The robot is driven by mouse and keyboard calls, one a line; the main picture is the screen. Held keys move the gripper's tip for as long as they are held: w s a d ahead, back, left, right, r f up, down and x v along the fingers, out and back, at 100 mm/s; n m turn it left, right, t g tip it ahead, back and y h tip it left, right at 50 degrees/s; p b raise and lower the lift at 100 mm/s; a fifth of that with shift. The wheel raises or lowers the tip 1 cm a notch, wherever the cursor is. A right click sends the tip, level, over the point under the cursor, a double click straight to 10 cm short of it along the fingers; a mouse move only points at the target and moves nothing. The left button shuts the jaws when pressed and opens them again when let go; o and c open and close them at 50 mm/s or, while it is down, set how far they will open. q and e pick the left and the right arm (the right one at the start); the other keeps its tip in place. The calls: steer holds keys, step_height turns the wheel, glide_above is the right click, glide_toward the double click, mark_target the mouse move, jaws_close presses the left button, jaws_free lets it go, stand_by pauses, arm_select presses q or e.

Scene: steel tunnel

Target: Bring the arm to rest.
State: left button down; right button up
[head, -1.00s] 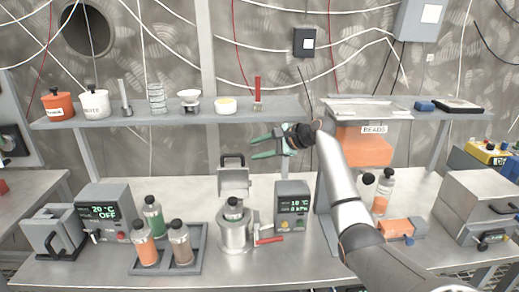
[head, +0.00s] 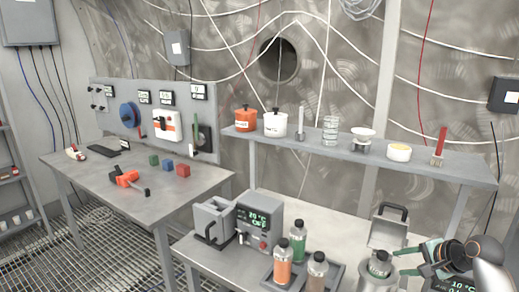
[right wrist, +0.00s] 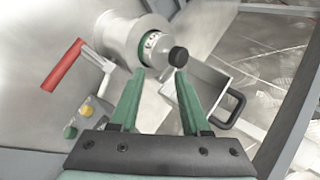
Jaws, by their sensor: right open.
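My right gripper (head: 402,262) is at the lower right of the head view, its green fingers pointing left beside a steel pot (head: 362,283) with a black-capped bottle (head: 378,262) in it. In the right wrist view the right gripper (right wrist: 158,80) is open, with nothing held between its fingers. The bottle's black cap (right wrist: 178,56) shows just beyond the fingertips; I cannot tell how far off it is. My left gripper is not in view.
A rack (head: 334,272) with an orange and a green bottle stands left of the pot, near a grey heater (head: 262,222). A shelf (head: 310,148) with pots and small ware runs behind. A second table (head: 90,178) at left holds an orange tool and small blocks.

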steer(key=s+a+f+n+g, duration=0.1)
steer(key=s+a+f+n, duration=0.1)
steer(key=s+f, duration=0.1)
steer(key=s+a+f+n, duration=0.2)
steer(key=s+a+f, duration=0.1)
steer(key=s+f, duration=0.1)
steer(key=s+a+f+n+g+h, duration=0.1)
steer(key=s+a+f+n, duration=0.1)
steer(key=s+f, duration=0.1)
steer(key=shift+s+a+f+g, duration=0.2)
steer(key=shift+a+f+g, duration=0.1)
steer(key=shift+a+f, duration=0.1)
steer(key=s+a+f+n+g+h, duration=0.1)
steer(key=s+a+n, duration=0.45)
steer(key=s, duration=0.65)
steer(key=s+a+f+n+g+h, duration=0.1)
steer(key=s+a+n, duration=0.45)
steer(key=s, duration=0.75)
steer(key=w+a+f+t+y, duration=0.1)
steer(key=w+f+t, duration=0.1)
steer(key=f, duration=0.3)
steer(key=w+a+f+t+y, duration=0.1)
steer(key=w+a+f+t, duration=0.1)
steer(key=f, duration=0.4)
steer(key=shift+w+a+f+t+y, duration=0.25)
steer(key=shift+w+t, duration=0.2)
steer(key=shift+t, duration=0.25)
